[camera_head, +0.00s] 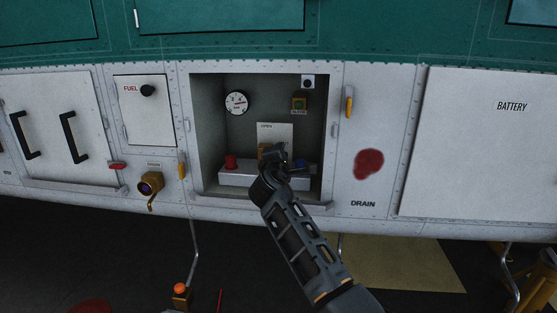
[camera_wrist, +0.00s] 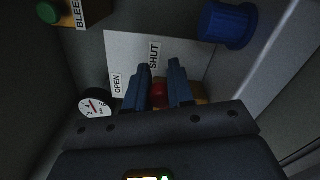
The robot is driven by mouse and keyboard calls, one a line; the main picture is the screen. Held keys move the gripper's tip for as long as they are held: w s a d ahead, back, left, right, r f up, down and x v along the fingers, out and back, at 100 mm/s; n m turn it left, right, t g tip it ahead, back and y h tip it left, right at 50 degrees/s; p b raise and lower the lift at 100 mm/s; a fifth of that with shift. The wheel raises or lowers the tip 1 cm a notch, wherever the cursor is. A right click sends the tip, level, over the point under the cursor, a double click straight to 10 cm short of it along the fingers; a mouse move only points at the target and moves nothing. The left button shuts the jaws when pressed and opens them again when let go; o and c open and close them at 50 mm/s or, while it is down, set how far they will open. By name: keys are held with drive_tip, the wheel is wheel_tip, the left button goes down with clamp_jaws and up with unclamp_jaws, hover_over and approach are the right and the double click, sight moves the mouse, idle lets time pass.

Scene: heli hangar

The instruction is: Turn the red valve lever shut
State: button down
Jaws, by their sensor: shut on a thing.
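The red valve lever (camera_wrist: 159,92) shows in the wrist view between the two fingers of my gripper (camera_wrist: 160,80), in front of a white plate (camera_wrist: 130,50) marked OPEN and SHUT. My gripper is shut on the lever. The fingers hide most of the lever, so its exact angle cannot be told. A brassy valve body (camera_wrist: 201,100) shows just right of the fingers. In the head view my gripper (camera_head: 273,155) reaches into the open bay, over the lower part of the white plate (camera_head: 275,132); the lever is hidden there.
The bay holds a round gauge (camera_head: 236,103), a green bleed button (camera_head: 299,102), a red cap (camera_head: 231,162) and a blue cap (camera_head: 301,164). The bay's side walls (camera_head: 327,130) stand close around my gripper. A latch (camera_head: 348,102) is on the right frame.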

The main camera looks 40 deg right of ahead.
drive_tip(key=shift+s+f+m+b, duration=0.1)
drive_tip(key=shift+f+m+b, duration=0.35)
drive_tip(key=shift+m+b, duration=0.45)
drive_tip(key=shift+f+m+b, duration=0.45)
drive_tip(key=shift+m+b, duration=0.35)
drive_tip(key=shift+m, duration=0.1)
drive_tip(key=c, duration=1)
unclamp_jaws()
drive_tip(key=shift+d, duration=0.1)
drive_tip(key=v, duration=0.7)
drive_tip(key=shift+s+a, duration=0.25)
drive_tip(key=shift+a, duration=0.1)
